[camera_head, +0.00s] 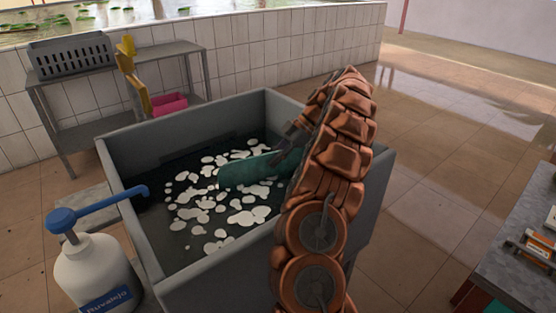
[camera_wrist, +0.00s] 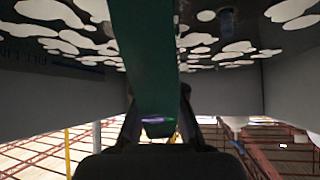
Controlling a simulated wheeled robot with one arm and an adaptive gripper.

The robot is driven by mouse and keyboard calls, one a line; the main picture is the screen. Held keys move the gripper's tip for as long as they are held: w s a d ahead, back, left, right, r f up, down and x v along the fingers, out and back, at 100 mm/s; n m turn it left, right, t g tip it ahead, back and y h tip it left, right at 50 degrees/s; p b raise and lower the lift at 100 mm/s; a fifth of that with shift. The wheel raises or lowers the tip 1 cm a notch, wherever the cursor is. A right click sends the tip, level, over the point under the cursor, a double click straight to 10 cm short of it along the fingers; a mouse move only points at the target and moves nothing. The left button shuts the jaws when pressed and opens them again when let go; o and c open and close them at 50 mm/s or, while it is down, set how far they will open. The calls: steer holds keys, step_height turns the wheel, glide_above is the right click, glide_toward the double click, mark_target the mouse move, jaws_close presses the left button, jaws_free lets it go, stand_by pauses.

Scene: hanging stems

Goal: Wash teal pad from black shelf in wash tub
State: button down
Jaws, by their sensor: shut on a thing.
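The grey wash tub (camera_head: 240,287) holds dark water with white foam patches (camera_head: 250,214) floating on it. The teal pad (camera_head: 250,171) is in the tub at the water surface, among the foam. My gripper (camera_head: 289,145) reaches over the tub's right side and is shut on the pad. In the wrist view the pad (camera_wrist: 147,60) runs up from between my gripper's fingers (camera_wrist: 158,115) toward the foamy water. My arm hides the tub's right part in the head view, and how deep the pad sits cannot be told.
A white pump bottle (camera_head: 90,268) with a blue spout stands at the tub's front left. Behind is a metal table (camera_head: 175,50) with a grey crate (camera_head: 72,57) and a pink bin (camera_head: 168,104). A worktop (camera_head: 520,215) is at the right. Tiled floor between is free.

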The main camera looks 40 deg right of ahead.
steer(key=a+b, duration=0.2)
steer(key=a, duration=0.1)
steer(key=a+b, duration=0.1)
steer(key=shift+w+a+f, duration=0.15)
steer(key=shift+a+f, duration=0.1)
steer(key=shift+a+r, duration=0.2)
steer(key=shift+a, duration=0.25)
step_height(320, 180, up, 36)
steer(key=p, duration=3.1)
glide_above(263, 165)
steer(key=a, duration=0.1)
steer(key=shift+s+a, duration=0.2)
steer(key=shift+s, duration=0.1)
